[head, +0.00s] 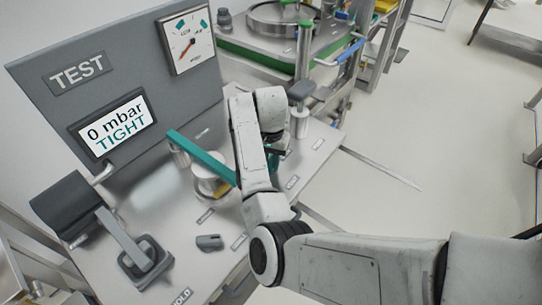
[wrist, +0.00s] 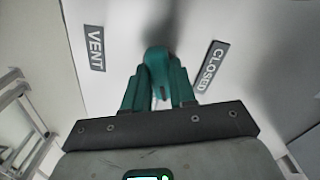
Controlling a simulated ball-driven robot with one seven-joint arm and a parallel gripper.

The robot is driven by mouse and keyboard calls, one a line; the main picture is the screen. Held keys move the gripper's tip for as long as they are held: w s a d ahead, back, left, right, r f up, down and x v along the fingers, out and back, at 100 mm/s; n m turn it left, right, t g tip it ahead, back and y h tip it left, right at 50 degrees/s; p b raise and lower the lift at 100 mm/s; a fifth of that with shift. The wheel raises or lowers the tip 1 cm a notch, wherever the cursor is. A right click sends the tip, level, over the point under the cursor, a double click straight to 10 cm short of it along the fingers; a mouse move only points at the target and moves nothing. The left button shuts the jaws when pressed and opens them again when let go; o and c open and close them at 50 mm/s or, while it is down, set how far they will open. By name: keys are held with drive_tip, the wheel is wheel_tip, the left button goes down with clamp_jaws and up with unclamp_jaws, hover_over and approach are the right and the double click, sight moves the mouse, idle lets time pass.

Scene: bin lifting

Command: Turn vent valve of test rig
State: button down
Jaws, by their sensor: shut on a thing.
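The vent valve's teal handle (wrist: 157,64) shows in the wrist view, standing out from the pale panel. The fingers of my gripper (wrist: 158,94) lie on either side of it and are shut on it. A VENT label (wrist: 95,48) is left of the handle and a CLOSED label (wrist: 212,66) is right of it. The handle's lower end is hidden. In the head view my arm covers most of the gripper and the valve. The test rig (head: 150,75) is a grey panel. Its display (head: 117,124) reads "0 mbar TIGHT".
A round gauge (head: 193,40) with an orange needle sits on the panel. A teal bar (head: 200,157) lies over a metal cylinder (head: 211,183) beside my arm. A lever (head: 130,240) stands at the front left. Another metal workstation (head: 270,50) is behind; open floor lies right.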

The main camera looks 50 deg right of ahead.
drive_tip(key=shift+m+p, duration=0.55)
drive_tip(key=shift+m, duration=1.65)
drive_tip(key=c, duration=0.9)
unclamp_jaws()
wheel_tip(320, 180, up, 11)
drive_tip(key=shift+f, duration=0.1)
